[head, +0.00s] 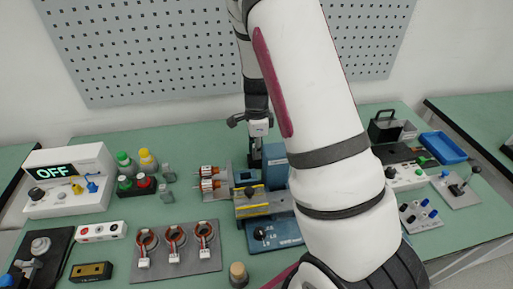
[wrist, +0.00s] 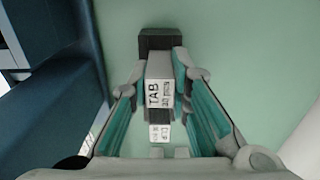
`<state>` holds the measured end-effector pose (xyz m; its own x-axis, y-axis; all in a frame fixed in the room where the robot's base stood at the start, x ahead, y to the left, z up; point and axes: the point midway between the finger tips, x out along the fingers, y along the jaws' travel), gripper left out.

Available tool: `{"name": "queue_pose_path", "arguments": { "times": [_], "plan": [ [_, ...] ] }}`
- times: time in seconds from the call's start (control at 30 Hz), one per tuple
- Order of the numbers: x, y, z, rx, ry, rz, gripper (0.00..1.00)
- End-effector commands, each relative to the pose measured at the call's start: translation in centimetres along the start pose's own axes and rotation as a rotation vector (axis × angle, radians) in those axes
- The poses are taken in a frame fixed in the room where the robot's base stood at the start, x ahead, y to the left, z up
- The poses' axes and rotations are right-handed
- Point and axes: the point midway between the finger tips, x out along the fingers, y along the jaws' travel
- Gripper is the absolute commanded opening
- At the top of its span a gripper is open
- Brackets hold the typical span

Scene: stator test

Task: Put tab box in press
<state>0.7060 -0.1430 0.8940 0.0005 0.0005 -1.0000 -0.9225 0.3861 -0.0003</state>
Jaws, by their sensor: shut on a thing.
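The tab box (wrist: 159,92) is a small pale box with a dark end and a printed "TAB" label. In the wrist view my gripper (wrist: 161,76) is shut on it, with one finger on each side. Green bench surface shows around and beyond the box. In the head view my gripper (head: 257,135) is at the back middle of the bench, behind a blue machine (head: 273,163); the box cannot be made out clearly there. I cannot tell for certain which machine is the press. A dark blue body (wrist: 50,120) fills the left of the wrist view.
A stator tray (head: 178,262), a white "OFF" unit (head: 72,180) and colored bottles (head: 148,160) stand at left. A black device (head: 40,255) is at the lower left. A blue tray (head: 443,147) and a lever unit (head: 457,187) are at right. A pegboard (head: 180,50) hangs behind.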

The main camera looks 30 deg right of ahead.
Motion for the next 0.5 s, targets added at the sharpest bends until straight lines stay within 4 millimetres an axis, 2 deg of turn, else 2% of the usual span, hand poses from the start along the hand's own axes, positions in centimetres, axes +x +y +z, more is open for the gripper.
{"name": "queue_pose_path", "arguments": {
  "times": [0.2,0.43,0.47,0.5],
  "plan": [
    [0.77,0.0,-0.01,0.0,0.0,0.0,0.0],
    [0.77,0.02,-0.02,0.0,0.0,0.0,0.0],
    [0.77,0.02,-0.02,0.0,0.0,0.0,0.22],
    [0.77,0.02,-0.02,0.0,0.0,0.0,0.31]
  ]
}}
